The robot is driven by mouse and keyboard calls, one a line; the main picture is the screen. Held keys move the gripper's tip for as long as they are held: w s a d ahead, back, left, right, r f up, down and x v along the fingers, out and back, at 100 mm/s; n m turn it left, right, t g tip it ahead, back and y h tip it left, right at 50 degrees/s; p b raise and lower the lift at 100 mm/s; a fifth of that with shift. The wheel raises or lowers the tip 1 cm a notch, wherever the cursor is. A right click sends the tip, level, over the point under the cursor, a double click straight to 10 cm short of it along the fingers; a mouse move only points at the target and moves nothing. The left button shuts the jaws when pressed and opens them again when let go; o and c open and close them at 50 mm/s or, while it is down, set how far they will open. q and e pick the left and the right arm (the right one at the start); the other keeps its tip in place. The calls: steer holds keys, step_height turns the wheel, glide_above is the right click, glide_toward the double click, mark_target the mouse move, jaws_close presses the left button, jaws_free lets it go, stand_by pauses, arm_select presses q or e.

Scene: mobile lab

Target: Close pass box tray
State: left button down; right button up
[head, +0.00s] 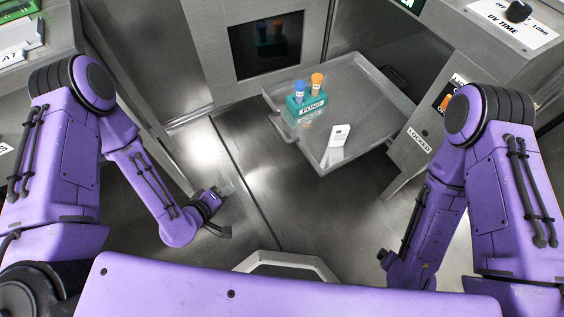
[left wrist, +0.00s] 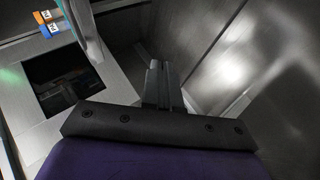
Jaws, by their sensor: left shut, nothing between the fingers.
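The pass box tray (head: 355,95) is a grey metal tray standing out from the pass box (head: 265,45), a metal cabinet with a dark window. On the tray stands a green rack (head: 308,104) marked "POND", holding a blue-capped tube (head: 299,90) and an orange-capped tube (head: 317,82). A white card-like item (head: 337,138) lies near the tray's front. My left gripper (head: 228,188) is left of the tray, apart from it and low. Its fingers are together and empty in the left wrist view (left wrist: 156,75). My right arm hangs at the right; its fingers are not visible.
A cabinet with a "LOCKED" label (head: 417,140) stands right of the tray. A counter with a black knob (head: 517,11) and a "UV TIME" sign is at the upper right. Bare metal floor (head: 260,185) lies between my left gripper and the tray.

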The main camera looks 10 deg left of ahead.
arm_select(q)
steer(key=w+d+r+n+t+h+b, duration=0.1)
steer(key=w+d+t+h+b, duration=0.4)
steer(key=w+d+b, duration=0.5)
steer(key=shift+w+d+r+n+h+b, duration=0.35)
steer(key=shift+w+d+r+h, duration=0.75)
steer(key=shift+w, duration=1.45)
arm_select(e)
step_height(320, 180, down, 14)
steer(key=shift+s+a+f, duration=0.15)
steer(key=shift+s, duration=0.05)
arm_select(q)
steer(key=shift+d+f, duration=0.25)
steer(key=shift+f, duration=0.05)
